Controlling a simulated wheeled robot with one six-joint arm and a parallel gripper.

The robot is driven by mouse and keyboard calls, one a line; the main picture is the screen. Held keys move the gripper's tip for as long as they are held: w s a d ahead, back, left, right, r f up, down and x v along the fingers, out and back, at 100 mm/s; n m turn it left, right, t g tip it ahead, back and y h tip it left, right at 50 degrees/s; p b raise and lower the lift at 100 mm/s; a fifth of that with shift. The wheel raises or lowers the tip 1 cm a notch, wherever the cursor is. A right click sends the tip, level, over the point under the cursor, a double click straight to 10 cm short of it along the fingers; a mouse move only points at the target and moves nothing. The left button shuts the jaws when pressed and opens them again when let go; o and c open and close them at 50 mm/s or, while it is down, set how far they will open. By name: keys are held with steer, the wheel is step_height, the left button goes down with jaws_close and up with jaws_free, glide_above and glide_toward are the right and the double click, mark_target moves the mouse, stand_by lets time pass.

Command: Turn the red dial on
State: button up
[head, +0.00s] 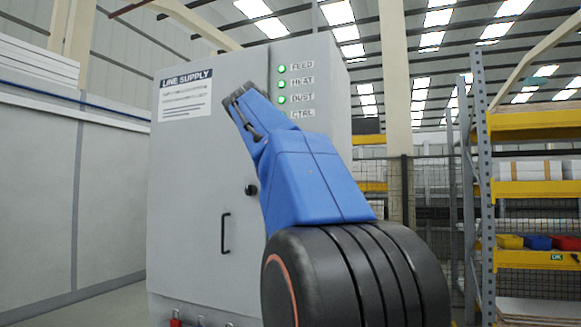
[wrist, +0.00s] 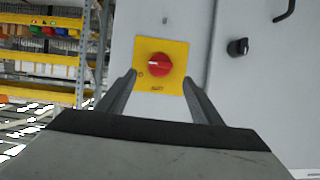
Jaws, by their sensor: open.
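The red dial (wrist: 158,65) sits on a yellow square plate (wrist: 178,48) on the grey cabinet face in the wrist view. A pale mark on the dial points left, and a small round symbol is printed on the plate near its lower left. My gripper (wrist: 159,79) is open, with one finger on each side of the dial. I see a gap between each finger and the dial, and no contact is visible. In the head view my blue arm stands in front of the grey cabinet (head: 190,170), and the dial is hidden there.
Several green lamps (head: 281,84) glow on the cabinet beside labels. A black knob (head: 251,190) and a black door handle (head: 226,233) stick out from its front; the knob also shows in the wrist view (wrist: 238,47). Yellow-beamed shelving (head: 535,190) stands at the right.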

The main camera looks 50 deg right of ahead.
steer(key=v, duration=0.8)
steer(key=shift+a, duration=0.15)
stand_by(0.4)
steer(key=a+f+n+t+y, duration=0.1)
steer(key=a+f+n+y, duration=0.15)
steer(key=a+f, duration=0.55)
steer(key=a+f+n+y, duration=0.2)
steer(key=a+f+n, duration=0.2)
steer(key=f, duration=0.9)
steer(key=a+f+n+t+y, duration=0.1)
steer(key=a+f+n+y, duration=0.2)
steer(key=a+f, duration=0.5)
steer(key=s+a+f+n+y, duration=0.1)
steer(key=s+a+f, duration=0.3)
steer(key=f, duration=0.7)
steer(key=s+a+f+n+y, duration=0.2)
steer(key=s+a+f, duration=0.2)
steer(key=f, duration=0.7)
steer(key=s+a+f+n+g+y, duration=0.1)
steer(key=s+a+f, duration=0.4)
steer(key=f, duration=0.6)
steer(key=shift+a+n+y, duration=0.35)
steer(key=shift+n+y, duration=0.3)
